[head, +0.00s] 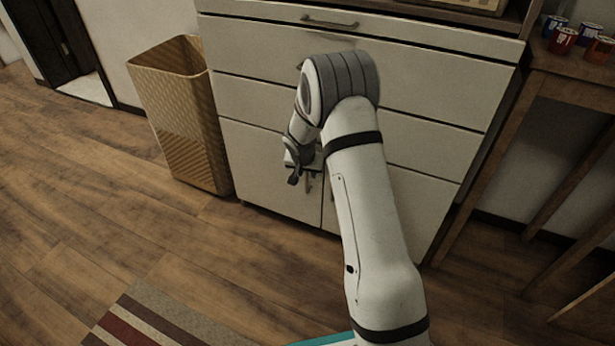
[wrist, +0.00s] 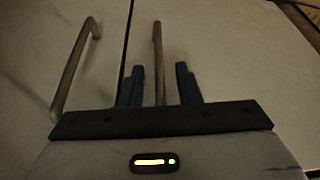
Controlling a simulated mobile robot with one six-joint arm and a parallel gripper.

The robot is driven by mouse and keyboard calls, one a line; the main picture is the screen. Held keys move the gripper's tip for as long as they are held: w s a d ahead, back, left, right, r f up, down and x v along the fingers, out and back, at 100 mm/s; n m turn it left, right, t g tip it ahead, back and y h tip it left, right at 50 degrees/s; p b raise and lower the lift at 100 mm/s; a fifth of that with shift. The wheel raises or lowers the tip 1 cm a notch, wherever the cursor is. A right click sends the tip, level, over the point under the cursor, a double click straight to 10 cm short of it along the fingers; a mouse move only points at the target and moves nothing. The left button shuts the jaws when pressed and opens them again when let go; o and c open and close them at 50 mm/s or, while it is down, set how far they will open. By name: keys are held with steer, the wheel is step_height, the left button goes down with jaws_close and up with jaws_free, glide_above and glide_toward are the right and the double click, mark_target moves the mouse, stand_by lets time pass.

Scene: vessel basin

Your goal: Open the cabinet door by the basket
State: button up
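The pale cabinet's left lower door (head: 262,170) stands closed beside the woven basket (head: 185,120). My gripper (head: 297,172) is in front of this door, near its inner edge by the seam. The door's vertical bar handle (head: 308,183) shows just beside the gripper. In the wrist view, the handle (wrist: 158,60) stands between the two dark fingers of my gripper (wrist: 158,88), with a gap on each side. The fingers are open. The other door's handle (wrist: 75,70) is left of the seam in that view.
Drawers (head: 440,90) lie above the doors, with a handle (head: 330,22) on the top one. A wooden table (head: 570,65) with several cups stands at the right. The wooden floor (head: 130,220) before the left door is clear; a striped rug (head: 150,320) lies nearer.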

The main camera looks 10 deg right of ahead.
steer(key=shift+w+f, duration=0.15)
steer(key=shift+f, duration=0.35)
steer(key=shift+c, duration=0.2)
jaws_close()
